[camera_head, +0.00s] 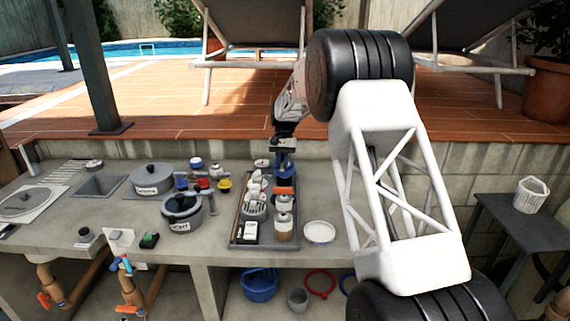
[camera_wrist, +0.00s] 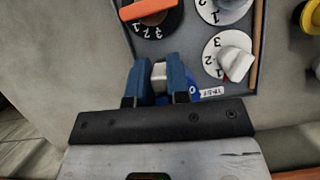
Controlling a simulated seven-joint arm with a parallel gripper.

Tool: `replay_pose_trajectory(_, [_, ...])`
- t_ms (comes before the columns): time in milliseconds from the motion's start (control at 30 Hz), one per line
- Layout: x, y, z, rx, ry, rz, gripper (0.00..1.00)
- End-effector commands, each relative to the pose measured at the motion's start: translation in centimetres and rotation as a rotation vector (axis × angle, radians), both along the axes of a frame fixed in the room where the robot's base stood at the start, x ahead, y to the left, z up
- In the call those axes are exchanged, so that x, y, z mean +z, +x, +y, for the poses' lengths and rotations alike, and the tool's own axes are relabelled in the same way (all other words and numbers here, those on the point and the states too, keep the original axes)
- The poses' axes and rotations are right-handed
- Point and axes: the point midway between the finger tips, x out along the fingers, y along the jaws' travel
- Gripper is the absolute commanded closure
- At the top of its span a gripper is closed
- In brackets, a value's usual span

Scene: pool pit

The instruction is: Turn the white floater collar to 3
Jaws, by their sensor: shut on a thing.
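My gripper (camera_wrist: 159,82), with blue fingers, is shut on a pale grey block-like knob (camera_wrist: 159,72) at the tray's edge. A blue disc (camera_wrist: 192,91) with a 0 and a small label shows partly beside and beneath the fingers. To its right is a white numbered dial (camera_wrist: 212,50) with a white knob, its 1 and 2 visible. Another white numbered dial (camera_wrist: 222,12) is cut by the top edge. I cannot tell which one is the white floater collar. In the head view my gripper (camera_head: 284,168) is low over the tray's far end, hiding what it holds.
The dark tray (camera_head: 236,238) holds several dials and jars. An orange-handled black dial (camera_wrist: 157,20) sits close to my fingers. Left of the tray are a lidded pot (camera_head: 181,208) and small coloured items; a white round dish (camera_head: 319,232) lies right.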

Motion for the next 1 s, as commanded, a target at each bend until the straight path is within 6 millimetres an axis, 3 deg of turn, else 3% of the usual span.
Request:
replay_pose_trajectory(300, [0.08, 0.08, 0.52, -0.110, 0.000, -0.001, 1.00])
replay_pose_trajectory(700, [0.06, 0.09, 0.56, -0.120, 0.000, -0.001, 1.00])
replay_pose_trajectory(733, [0.06, 0.09, 0.56, -0.120, 0.000, -0.001, 0.82])
replay_pose_trajectory(800, [0.05, 0.08, 0.56, -0.120, 0.000, -0.001, 0.71])
replay_pose_trajectory(900, [0.04, 0.09, 0.56, -0.119, -0.001, -0.001, 0.57])
replay_pose_trajectory(1000, [0.03, 0.09, 0.56, -0.119, -0.001, -0.001, 0.57])
